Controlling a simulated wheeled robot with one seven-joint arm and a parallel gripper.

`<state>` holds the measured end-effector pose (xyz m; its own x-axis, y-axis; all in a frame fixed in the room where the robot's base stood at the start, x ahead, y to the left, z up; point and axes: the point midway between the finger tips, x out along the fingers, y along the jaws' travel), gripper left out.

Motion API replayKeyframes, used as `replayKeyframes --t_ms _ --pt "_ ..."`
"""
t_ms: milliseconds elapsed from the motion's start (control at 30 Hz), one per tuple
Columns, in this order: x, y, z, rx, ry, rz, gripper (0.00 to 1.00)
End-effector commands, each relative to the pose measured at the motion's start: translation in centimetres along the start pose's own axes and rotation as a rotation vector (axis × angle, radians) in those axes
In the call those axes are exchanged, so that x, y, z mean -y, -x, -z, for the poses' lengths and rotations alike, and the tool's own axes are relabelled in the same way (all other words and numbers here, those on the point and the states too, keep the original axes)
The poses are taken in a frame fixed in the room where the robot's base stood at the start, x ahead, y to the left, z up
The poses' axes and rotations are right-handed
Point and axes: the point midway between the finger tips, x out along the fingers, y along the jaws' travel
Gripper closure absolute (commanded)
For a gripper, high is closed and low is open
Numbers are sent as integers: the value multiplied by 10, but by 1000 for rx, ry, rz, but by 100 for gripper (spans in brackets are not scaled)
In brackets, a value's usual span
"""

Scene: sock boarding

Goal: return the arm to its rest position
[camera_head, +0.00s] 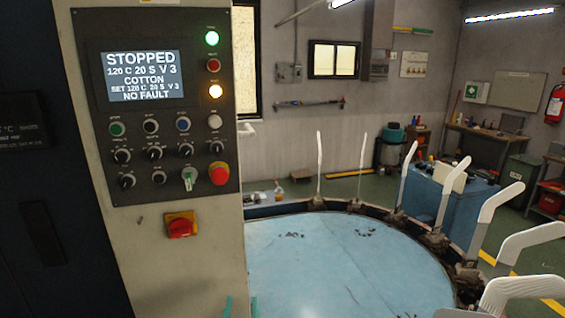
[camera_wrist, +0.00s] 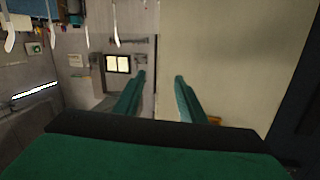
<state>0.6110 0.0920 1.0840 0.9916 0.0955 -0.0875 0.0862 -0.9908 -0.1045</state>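My gripper (camera_wrist: 160,88) is open and empty in the wrist view. Its two green fingers stand apart with only the cream machine panel and the room behind them. In the head view, green tips of my gripper (camera_head: 240,305) just show at the bottom edge, in front of the cream column below the control panel. The rest of my arm is hidden there.
The control panel (camera_head: 150,105) reads STOPPED and NO FAULT, with a red emergency button (camera_head: 219,173) and a red-yellow switch (camera_head: 181,226) below. A round blue table (camera_head: 340,265) has several upright white boards (camera_head: 445,195) around its rim.

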Motion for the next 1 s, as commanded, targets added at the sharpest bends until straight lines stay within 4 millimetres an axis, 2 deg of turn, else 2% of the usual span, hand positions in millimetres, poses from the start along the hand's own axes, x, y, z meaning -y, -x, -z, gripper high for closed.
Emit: replayKeyframes --t_ms 33,100,267,500,700,1000 --pt "-7 6 -20 13 14 -4 63" --pt "-15 15 -40 19 29 -6 63" --pt "-31 40 -84 34 61 -9 63" --pt "-52 88 -143 58 94 -14 63" --pt "-66 138 -183 78 107 -20 63" --pt "-79 222 -225 106 113 -39 63"
